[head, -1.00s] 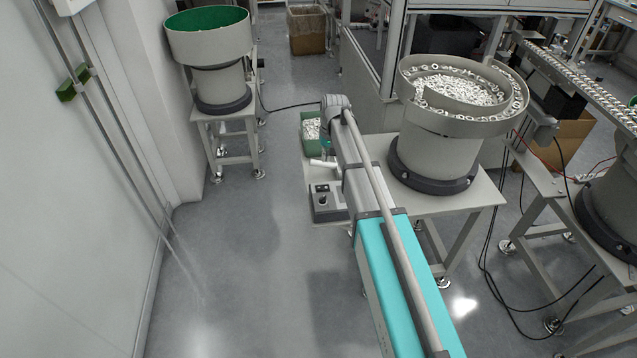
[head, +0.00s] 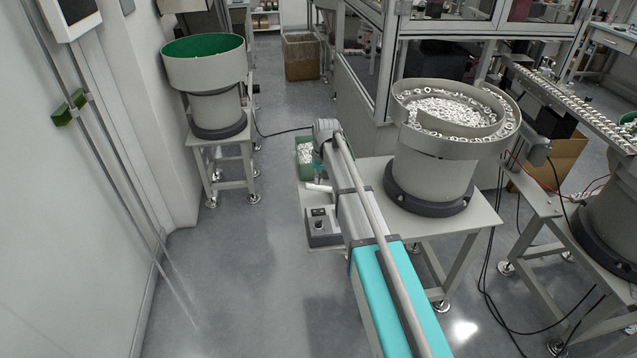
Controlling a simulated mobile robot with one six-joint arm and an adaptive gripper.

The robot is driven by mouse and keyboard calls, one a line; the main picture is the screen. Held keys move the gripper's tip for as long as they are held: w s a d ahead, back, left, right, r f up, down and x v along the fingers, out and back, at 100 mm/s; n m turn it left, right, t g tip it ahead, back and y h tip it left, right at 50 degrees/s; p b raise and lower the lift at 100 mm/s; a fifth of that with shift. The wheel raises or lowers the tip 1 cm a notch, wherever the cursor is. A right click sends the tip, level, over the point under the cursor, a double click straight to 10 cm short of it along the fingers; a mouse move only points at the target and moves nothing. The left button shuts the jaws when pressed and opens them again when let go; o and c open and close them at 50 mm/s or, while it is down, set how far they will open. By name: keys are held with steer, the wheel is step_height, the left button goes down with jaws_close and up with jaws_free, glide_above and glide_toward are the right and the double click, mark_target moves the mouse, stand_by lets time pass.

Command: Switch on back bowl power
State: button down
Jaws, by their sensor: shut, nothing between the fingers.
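A small grey control box (head: 323,228) sits at the left front corner of a light table, left of my arm. It has a dark switch (head: 318,212) and a round dark knob (head: 319,226) on top; the switch's position is too small to tell. On that table stands a grey bowl feeder (head: 432,165) full of white parts. A green-lined bowl feeder (head: 206,85) stands farther back at left; I cannot tell which is the back bowl. My arm reaches forward over the table, its wrist beyond the control box. My gripper's fingers cannot be made out behind the arm.
A green bin (head: 304,153) of white parts and a pale cylindrical item (head: 316,188) are beyond the control box. Another feeder (head: 610,205) stands at right, with hanging cables (head: 487,270). The floor (head: 235,285) left of my arm is clear, up to the wall.

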mark_target(315, 211)
steer(key=shift+a+f+b, duration=0.25)
steer(key=shift+f+b, duration=1.8)
steer(key=shift+f, duration=0.05)
steer(key=shift+a+f+b, duration=0.25)
steer(key=shift+f+b, duration=1.75)
steer(key=shift+f, duration=0.15)
steer(key=shift+a+f+b, duration=0.25)
steer(key=shift+f+b, duration=1.8)
steer(key=shift+f, duration=0.05)
steer(key=shift+d, duration=0.15)
